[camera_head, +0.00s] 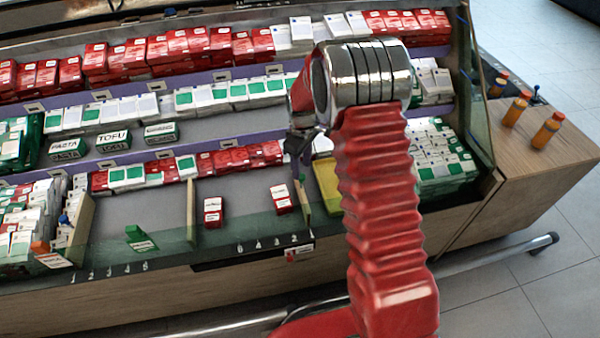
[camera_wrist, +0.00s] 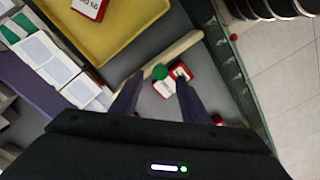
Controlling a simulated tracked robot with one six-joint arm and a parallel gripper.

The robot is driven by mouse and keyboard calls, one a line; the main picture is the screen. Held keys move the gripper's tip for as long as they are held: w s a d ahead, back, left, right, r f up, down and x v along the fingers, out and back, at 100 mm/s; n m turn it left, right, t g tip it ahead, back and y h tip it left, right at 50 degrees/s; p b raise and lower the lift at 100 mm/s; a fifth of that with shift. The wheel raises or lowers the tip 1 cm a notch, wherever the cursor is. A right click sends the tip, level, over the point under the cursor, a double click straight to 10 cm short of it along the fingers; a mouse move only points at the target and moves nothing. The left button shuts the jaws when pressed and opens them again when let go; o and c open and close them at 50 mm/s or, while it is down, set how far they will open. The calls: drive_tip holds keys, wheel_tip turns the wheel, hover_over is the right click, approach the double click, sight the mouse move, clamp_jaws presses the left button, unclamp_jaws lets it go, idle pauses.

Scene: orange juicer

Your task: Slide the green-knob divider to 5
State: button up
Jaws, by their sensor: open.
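The green knob (camera_wrist: 160,72) sits on a pale wooden divider (camera_wrist: 190,42), which runs diagonally across the wrist view. In the head view this divider (camera_head: 303,197) stands on the lower shelf, near the right end of a row of small numbers (camera_head: 275,243). My gripper (camera_wrist: 158,78) is open, its two dark fingers on either side of the knob; I cannot tell whether they touch it. In the head view my gripper (camera_head: 298,163) points down over the divider, and the knob is hard to make out there.
A red-and-white box (camera_head: 282,198) lies just left of the divider, and another (camera_head: 213,212) is farther left. A second wooden divider (camera_head: 191,210) stands beyond them. A yellow tray (camera_head: 327,185) is right of the divider. Glass edges the shelf front.

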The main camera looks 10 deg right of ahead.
sight(300, 184)
drive_tip(key=shift+f, duration=1.8)
drive_tip(key=shift+c, duration=0.4)
clamp_jaws()
